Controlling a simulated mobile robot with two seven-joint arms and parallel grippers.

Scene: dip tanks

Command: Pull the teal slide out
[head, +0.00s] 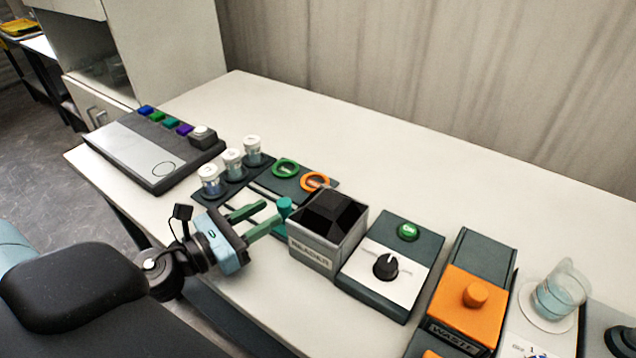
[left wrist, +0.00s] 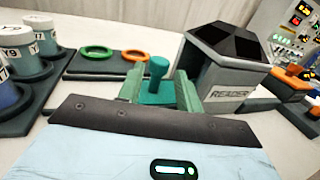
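The teal slide shows as a round teal knob (head: 284,207) at the left side of the grey box marked READER (head: 318,258). My left gripper (head: 272,214) reaches in from the left, with its two green fingers open and apart. In the left wrist view the teal knob (left wrist: 157,72) stands upright between or just beyond the fingertips (left wrist: 160,92), with the READER box (left wrist: 222,80) close on the right. I cannot tell whether a finger touches the knob. My right gripper is in neither view.
Several white-capped jars (head: 233,164) stand in a dark rack on the left. A green ring (head: 285,168) and an orange ring (head: 315,181) lie on a dark mat behind the gripper. A dial box (head: 410,262), an orange WASTE box (head: 462,308) and a beaker (head: 560,290) stand on the right.

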